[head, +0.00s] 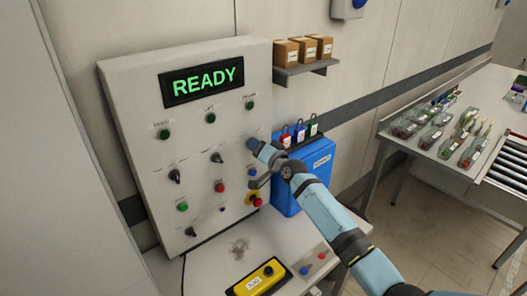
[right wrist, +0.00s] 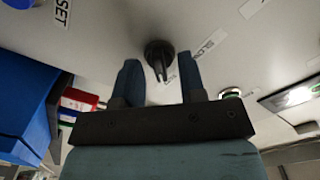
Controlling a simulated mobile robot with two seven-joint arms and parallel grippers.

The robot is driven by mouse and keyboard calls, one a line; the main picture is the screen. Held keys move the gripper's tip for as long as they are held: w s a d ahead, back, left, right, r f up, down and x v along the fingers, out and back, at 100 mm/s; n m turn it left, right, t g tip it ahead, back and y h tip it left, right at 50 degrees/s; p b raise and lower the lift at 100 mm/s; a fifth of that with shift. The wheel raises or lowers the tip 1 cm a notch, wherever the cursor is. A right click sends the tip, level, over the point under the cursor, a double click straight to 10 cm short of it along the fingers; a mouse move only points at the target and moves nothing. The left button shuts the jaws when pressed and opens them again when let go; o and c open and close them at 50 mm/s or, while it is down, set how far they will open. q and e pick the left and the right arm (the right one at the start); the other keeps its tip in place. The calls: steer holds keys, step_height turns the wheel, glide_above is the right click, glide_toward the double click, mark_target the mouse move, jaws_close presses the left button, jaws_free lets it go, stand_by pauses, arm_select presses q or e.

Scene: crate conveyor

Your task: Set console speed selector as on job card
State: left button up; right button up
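The console (head: 140,105) is a pale upright panel with a display reading READY. My right gripper (head: 254,148) is at the panel's right side and hides the control in front of it. In the right wrist view my right gripper (right wrist: 158,78) is open. A black selector knob (right wrist: 159,54) shows between its fingertips, with a label reading SLOW (right wrist: 210,43) beside it. I cannot tell whether the fingers touch the knob. Other black selectors (head: 174,176) are on the panel. I cannot make out a job card. My left gripper is not in view.
A blue box (head: 303,177) with small padlocks stands right of the console. A yellow control box (head: 256,281) lies on the desk (head: 215,262). A shelf (head: 300,71) holds small cartons.

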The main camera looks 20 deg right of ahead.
steer(key=v, duration=1.3)
steer(key=shift+s+b, duration=0.35)
steer(key=shift+b, duration=0.1)
steer(key=s+a+f+n+g+h+p, duration=0.2)
steer(key=s+a+f+n+g+p, duration=0.15)
steer(key=s+f, duration=0.85)
steer(key=s+a+f+n+p, duration=0.1)
steer(key=s+f, duration=0.2)
steer(key=s, duration=0.4)
steer(key=s+a+f+n+g, duration=0.1)
steer(key=s+a+f+n, duration=0.1)
steer(key=s, duration=0.5)
steer(key=s+a+f+n+g+h+p, duration=0.1)
steer(key=s+f, duration=0.3)
steer(key=s, duration=0.4)
steer(key=shift+a+p, duration=0.2)
steer(key=shift+p, duration=0.15)
steer(key=shift+f+n+g, duration=0.1)
steer(key=shift+n+g, duration=0.15)
